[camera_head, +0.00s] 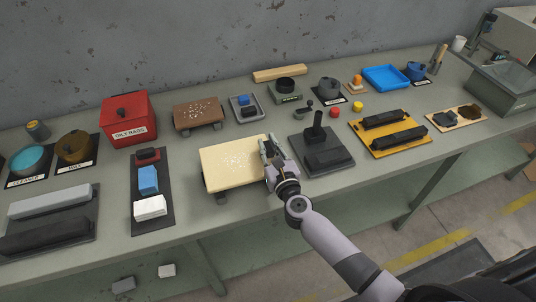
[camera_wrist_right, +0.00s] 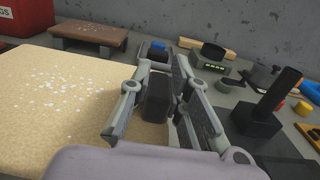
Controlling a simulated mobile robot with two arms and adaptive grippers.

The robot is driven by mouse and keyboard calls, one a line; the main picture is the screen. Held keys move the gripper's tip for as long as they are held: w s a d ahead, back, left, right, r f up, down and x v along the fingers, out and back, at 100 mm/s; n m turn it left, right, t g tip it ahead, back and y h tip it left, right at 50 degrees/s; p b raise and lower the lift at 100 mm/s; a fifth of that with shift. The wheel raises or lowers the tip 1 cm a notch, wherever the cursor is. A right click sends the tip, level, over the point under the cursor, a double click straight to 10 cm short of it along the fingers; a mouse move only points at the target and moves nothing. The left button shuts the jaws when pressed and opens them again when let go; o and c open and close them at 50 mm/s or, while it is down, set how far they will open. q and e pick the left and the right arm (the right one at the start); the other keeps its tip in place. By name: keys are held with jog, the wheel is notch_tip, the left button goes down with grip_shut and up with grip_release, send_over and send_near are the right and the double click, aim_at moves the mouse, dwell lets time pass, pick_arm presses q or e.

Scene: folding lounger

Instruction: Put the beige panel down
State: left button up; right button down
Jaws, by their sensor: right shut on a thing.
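The beige panel (camera_head: 232,168) lies flat near the table's front edge, with pale specks on top. A dark support (camera_head: 220,198) shows under its front left part. I cannot tell whether the panel rests fully on its supports or is slightly above them. My right gripper (camera_head: 271,158) is at the panel's right end, shut on it. In the right wrist view, the panel (camera_wrist_right: 55,105) fills the left side, and a dark block (camera_wrist_right: 157,97) shows between the fingers of my right gripper (camera_wrist_right: 160,100). The panel's gripped edge is partly hidden. My left gripper is not in view.
A black mat with an upright dark post (camera_head: 317,125) stands just right of the gripper. A dark strip with blue and white blocks (camera_head: 148,180) lies to the left. Behind are a brown panel (camera_head: 197,111), a small tray (camera_head: 260,115) and a red box (camera_head: 128,118).

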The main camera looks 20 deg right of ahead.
jog(key=shift+f, duration=0.85)
jog(key=shift+f+b, duration=0.2)
jog(key=shift+b, duration=0.2)
jog(key=c, duration=1.5)
grip_release()
